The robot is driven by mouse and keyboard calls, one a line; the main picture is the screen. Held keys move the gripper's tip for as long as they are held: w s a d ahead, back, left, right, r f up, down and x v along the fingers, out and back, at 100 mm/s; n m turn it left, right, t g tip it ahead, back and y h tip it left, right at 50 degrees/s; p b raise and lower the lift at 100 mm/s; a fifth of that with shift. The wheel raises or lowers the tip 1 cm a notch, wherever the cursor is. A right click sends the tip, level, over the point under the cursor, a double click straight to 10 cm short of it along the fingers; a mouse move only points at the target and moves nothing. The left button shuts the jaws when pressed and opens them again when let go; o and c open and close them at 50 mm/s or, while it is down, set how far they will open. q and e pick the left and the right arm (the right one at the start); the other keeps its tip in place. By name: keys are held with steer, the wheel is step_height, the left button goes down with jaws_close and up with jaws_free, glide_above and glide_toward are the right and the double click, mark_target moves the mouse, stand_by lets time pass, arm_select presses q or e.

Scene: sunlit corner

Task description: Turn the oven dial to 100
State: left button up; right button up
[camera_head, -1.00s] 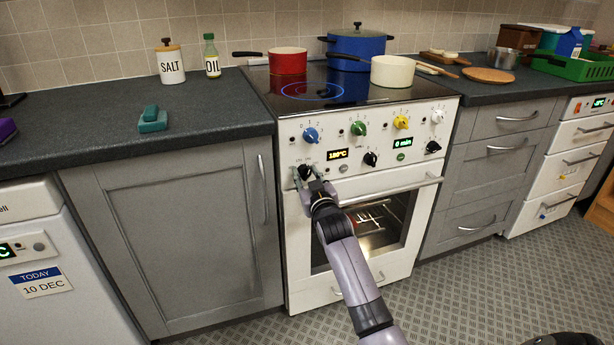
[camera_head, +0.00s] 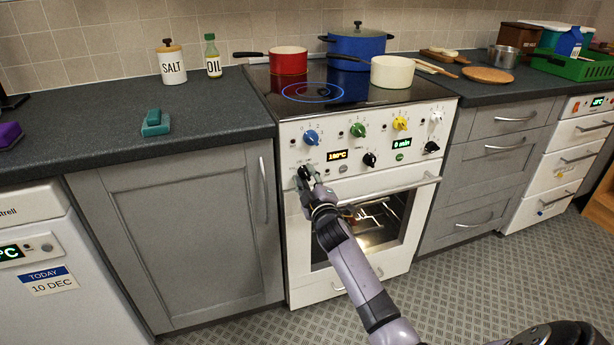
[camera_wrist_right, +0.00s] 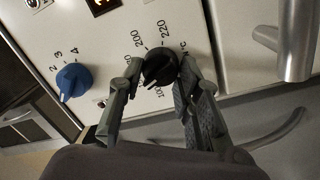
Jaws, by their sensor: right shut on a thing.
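The black oven dial (camera_wrist_right: 161,66) is at the lower left of the white oven's control panel. In the wrist view its printed scale runs around it, with 100 below and 200 and 220 above; a pale line shows on its lower edge near 100. My right gripper (camera_wrist_right: 160,75) is shut on the dial, one finger on each side. In the head view the gripper (camera_head: 306,178) hides most of the dial. The oven display (camera_head: 337,155) above it appears to read 180°C. My left gripper is not in view.
A blue knob (camera_wrist_right: 72,82) sits close beside the dial in the wrist view. The oven door handle (camera_head: 400,186) juts out to the right of my gripper. A red pot (camera_head: 288,62), a blue pot (camera_head: 357,45) and a cream pan (camera_head: 391,72) stand on the hob.

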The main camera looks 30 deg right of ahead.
steer(key=n, duration=0.4)
steer(key=shift+f+y, duration=0.15)
steer(key=shift+y, duration=0.15)
steer(key=n, duration=0.5)
steer(key=shift+t+y, duration=0.3)
steer(key=o, duration=1.1)
steer(key=shift+o, duration=0.2)
steer(key=r+v, duration=0.1)
steer(key=v, duration=1.1)
steer(key=shift+f, duration=0.5)
